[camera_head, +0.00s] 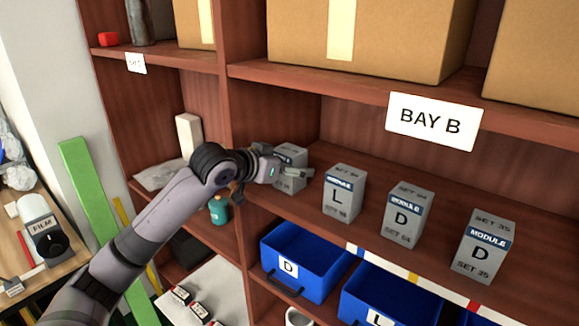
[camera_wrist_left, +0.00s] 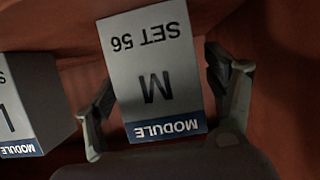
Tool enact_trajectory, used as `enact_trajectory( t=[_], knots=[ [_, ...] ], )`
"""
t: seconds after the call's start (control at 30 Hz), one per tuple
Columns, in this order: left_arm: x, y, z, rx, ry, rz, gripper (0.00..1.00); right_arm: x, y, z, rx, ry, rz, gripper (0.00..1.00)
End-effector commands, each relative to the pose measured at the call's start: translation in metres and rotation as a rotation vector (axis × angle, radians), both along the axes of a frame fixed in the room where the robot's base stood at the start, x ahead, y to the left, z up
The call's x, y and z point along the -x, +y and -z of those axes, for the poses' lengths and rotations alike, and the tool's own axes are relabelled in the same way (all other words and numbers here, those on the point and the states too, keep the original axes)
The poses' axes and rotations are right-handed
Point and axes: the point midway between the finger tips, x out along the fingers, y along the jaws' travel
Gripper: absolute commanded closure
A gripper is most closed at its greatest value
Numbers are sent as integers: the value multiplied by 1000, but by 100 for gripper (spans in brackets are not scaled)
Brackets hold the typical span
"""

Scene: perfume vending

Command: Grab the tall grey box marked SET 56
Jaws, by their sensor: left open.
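The tall grey box marked SET 56 (camera_wrist_left: 153,75) shows upside down in the left wrist view, with a blue MODULE band and a letter M. In the head view it is the leftmost grey box (camera_head: 291,153) on the middle shelf, its front partly hidden by my left gripper (camera_head: 290,177). In the wrist view my left gripper (camera_wrist_left: 160,92) is open, with one finger on each side of the box. A gap shows at the right finger; the left finger is very close to the box's edge, and I cannot tell if it touches. My right gripper is not in view.
A grey box marked L (camera_head: 344,193) stands just right of it and also shows in the wrist view (camera_wrist_left: 30,105). Two D boxes (camera_head: 408,213) (camera_head: 483,246) stand farther right. Blue bins (camera_head: 306,264) sit below, and the BAY B shelf (camera_head: 330,88) runs above.

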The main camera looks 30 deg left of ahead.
Motion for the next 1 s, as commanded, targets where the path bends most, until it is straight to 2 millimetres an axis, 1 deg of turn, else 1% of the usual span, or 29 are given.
enact_trajectory(
  t=[0.07,0.93,1.0],
  knots=[
    [0,0,0,0,0,0,23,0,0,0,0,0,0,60],
    [1,0,0,1,0,0,81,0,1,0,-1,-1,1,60],
    [1,0,-1,0,-3,0,81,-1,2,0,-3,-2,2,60]
  ],
)
